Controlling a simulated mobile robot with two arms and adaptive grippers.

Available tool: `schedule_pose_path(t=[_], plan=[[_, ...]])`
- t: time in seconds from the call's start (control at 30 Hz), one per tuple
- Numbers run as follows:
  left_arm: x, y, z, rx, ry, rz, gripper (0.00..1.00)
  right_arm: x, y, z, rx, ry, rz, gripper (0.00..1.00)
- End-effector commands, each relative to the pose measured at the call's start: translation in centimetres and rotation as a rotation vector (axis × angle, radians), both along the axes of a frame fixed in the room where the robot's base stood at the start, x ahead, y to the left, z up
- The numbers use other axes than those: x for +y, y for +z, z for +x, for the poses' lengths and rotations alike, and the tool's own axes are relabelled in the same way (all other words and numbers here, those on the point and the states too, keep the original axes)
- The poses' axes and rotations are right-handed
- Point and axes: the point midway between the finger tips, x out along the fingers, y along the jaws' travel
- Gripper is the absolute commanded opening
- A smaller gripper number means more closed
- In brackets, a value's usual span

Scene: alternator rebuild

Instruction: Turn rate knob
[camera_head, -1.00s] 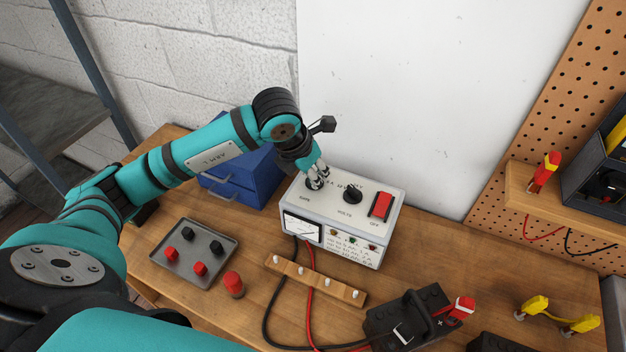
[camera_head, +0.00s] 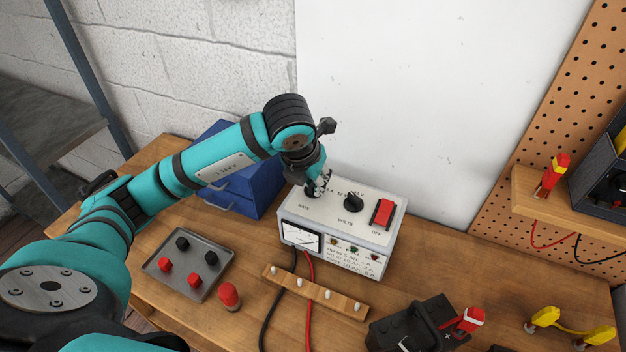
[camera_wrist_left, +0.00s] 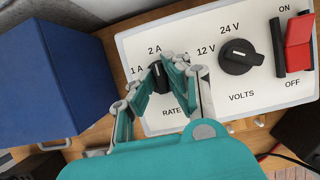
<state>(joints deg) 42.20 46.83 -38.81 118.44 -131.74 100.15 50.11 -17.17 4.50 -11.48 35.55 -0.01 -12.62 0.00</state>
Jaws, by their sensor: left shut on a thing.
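The charger box (camera_head: 337,233) stands on the workbench, white on top with a meter on its front. The rate knob (camera_wrist_left: 159,77) is black and sits at the left of its top panel, near the 1 A and 2 A marks. My left gripper (camera_head: 315,187) comes down on it from above; in the left wrist view its fingers (camera_wrist_left: 160,75) are shut around the knob. The fingers hide part of the knob, and its exact pointer setting is hard to tell. The volts knob (camera_wrist_left: 238,57) and the red switch (camera_wrist_left: 297,43) are to its right. My right gripper is out of view.
A blue drawer cabinet (camera_head: 241,180) stands close left of the charger. In front are a metal tray (camera_head: 211,271) with red and black caps, a wooden terminal strip (camera_head: 315,291), cables and a black battery (camera_head: 410,325). A white panel (camera_head: 420,110) rises behind.

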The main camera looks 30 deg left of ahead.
Motion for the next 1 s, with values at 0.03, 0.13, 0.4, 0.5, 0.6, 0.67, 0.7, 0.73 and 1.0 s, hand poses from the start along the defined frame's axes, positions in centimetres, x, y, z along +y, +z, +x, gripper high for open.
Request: schedule_pose_path(t=[0.03, 0.13, 0.4, 0.5, 0.6, 0.67, 0.7, 0.73, 1.0], plan=[[0.0, 0.1, 0.1, -0.002, 0.001, 0.0, 0.0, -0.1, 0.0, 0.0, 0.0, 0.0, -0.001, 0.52], [0.0, 0.1, 0.1, -0.002, 0.001, 0.0, 0.16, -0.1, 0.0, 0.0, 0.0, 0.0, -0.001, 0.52], [0.0, 0.0, 0.0, -0.001, 0.0, 0.0, 0.35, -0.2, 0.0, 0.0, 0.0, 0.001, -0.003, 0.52], [0.0, 0.0, 0.0, -0.001, 0.0, 0.0, 0.35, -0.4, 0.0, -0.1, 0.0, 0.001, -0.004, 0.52], [0.0, 0.4, -0.1, -0.002, 0.0, -0.001, 0.35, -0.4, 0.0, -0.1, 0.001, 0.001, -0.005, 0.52], [0.0, 0.9, -0.2, -0.004, 0.0, -0.001, 0.35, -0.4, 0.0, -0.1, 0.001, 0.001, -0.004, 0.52], [0.0, 1.5, -0.4, -0.004, 0.001, -0.001, 0.35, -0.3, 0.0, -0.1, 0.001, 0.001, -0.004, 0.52], [0.0, 2.0, -0.6, -0.006, -0.001, -0.001, 0.35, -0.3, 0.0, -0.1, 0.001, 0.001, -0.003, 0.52], [-0.2, 7.3, -2.8, -0.008, -0.001, 0.0, 0.35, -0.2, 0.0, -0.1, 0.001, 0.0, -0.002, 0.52]])
